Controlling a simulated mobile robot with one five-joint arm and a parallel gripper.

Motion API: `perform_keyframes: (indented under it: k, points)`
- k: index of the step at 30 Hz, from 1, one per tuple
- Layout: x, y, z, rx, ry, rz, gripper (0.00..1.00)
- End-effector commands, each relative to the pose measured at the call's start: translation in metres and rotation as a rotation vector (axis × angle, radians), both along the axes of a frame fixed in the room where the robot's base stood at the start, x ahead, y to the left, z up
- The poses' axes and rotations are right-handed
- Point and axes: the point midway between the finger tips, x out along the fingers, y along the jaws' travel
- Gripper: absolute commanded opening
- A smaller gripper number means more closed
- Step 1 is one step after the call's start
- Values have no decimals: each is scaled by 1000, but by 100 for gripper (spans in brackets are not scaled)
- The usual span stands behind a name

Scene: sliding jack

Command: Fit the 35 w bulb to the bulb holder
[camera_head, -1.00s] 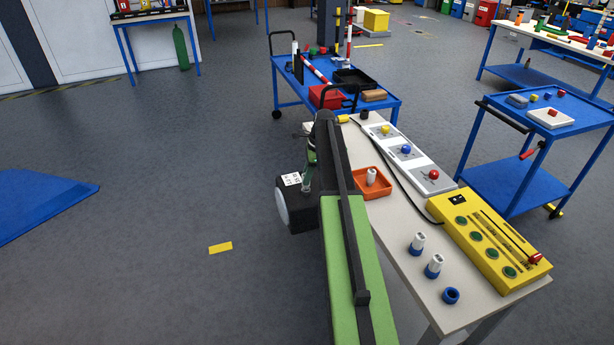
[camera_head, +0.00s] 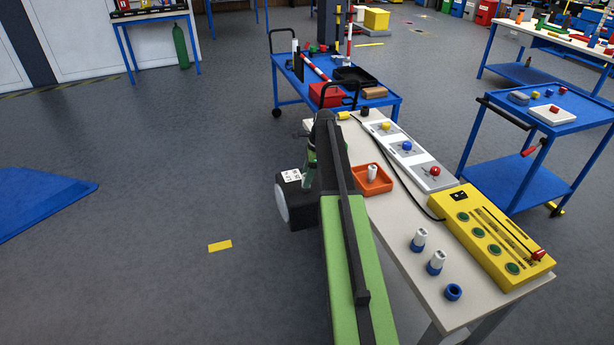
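Two white bulbs stand in blue ring stands at the near end of the white table: one bulb (camera_head: 419,239), one nearer bulb (camera_head: 437,260). An empty blue ring (camera_head: 453,292) lies beside them. Another white bulb (camera_head: 372,172) stands in an orange tray (camera_head: 384,186). Their markings are too small to read, so I cannot tell which is 35 W. I cannot pick out the bulb holder with certainty. My green and black arm reaches forward along the table's left side. My gripper (camera_head: 309,168) is at the far end, mostly hidden behind the arm; its fingers and any held thing are unclear.
A yellow control box (camera_head: 490,238) with green buttons and a red-tipped lever stands on the table's right. A white panel (camera_head: 407,157) with yellow, blue and red knobs lies behind it. Blue trolleys stand behind and right. The floor on the left is open.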

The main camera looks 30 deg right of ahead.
Motion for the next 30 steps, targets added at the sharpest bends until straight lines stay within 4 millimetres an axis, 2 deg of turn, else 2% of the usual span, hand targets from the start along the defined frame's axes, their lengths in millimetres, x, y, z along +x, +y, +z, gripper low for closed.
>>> perform_keyframes:
  k: [8, 13, 17, 30]
  points:
    - [0, 0, 2, 0, 0, 0, 54]
    - [-2, -3, 18, 0, 0, 0, 54]
    - [-4, -7, 42, 0, 0, -1, 54]
    - [-16, -29, 139, 0, 0, 0, 54]
